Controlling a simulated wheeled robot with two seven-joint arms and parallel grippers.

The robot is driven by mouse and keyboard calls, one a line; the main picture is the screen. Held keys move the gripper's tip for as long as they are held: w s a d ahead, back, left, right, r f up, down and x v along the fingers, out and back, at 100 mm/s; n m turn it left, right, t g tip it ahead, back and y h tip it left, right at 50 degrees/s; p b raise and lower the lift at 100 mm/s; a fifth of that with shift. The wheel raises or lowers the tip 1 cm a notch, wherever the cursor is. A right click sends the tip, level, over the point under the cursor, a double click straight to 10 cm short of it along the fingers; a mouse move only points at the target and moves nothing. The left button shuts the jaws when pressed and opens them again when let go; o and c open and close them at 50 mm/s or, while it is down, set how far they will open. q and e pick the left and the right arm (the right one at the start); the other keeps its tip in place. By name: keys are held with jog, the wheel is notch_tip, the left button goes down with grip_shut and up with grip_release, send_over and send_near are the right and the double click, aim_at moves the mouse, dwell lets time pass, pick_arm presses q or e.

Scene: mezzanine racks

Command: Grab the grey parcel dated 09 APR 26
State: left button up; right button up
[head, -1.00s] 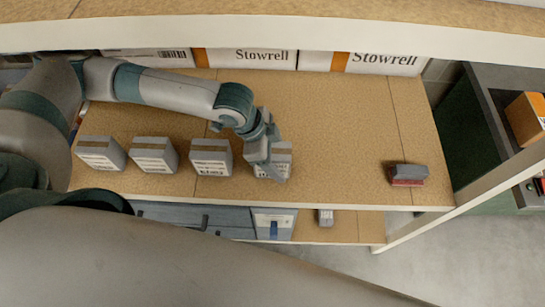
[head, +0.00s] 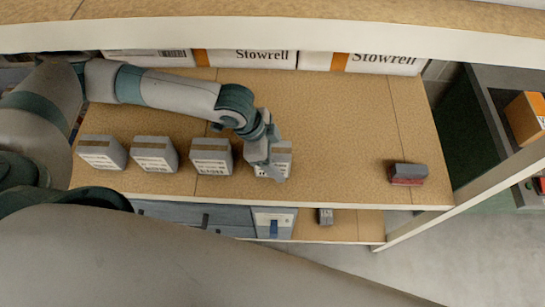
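Several grey parcels with tan tape and white labels stand in a row on the tan shelf: a leftmost parcel (head: 101,152), a second parcel (head: 154,154), a third parcel (head: 211,157) and a fourth parcel (head: 283,158). The printing on their labels is too small to read, so I cannot tell which is dated 09 APR 26. My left gripper (head: 268,172) points down at the fourth parcel and covers part of its front and label. I cannot tell whether its fingers touch the parcel or how far apart they are. My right gripper is not in view.
A dark grey and red block (head: 407,174) lies on the shelf (head: 335,130) at the right. Stowrell cartons (head: 252,59) stand behind, under an upper shelf edge (head: 300,37). Blue-grey boxes (head: 195,216) sit on the level below. The shelf between the fourth parcel and the block is clear.

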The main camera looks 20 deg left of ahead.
pick_arm(q)
jog(key=shift+f, duration=0.1)
dwell(0.4)
jog(key=c, duration=1.4)
jog(key=shift+o, duration=0.2)
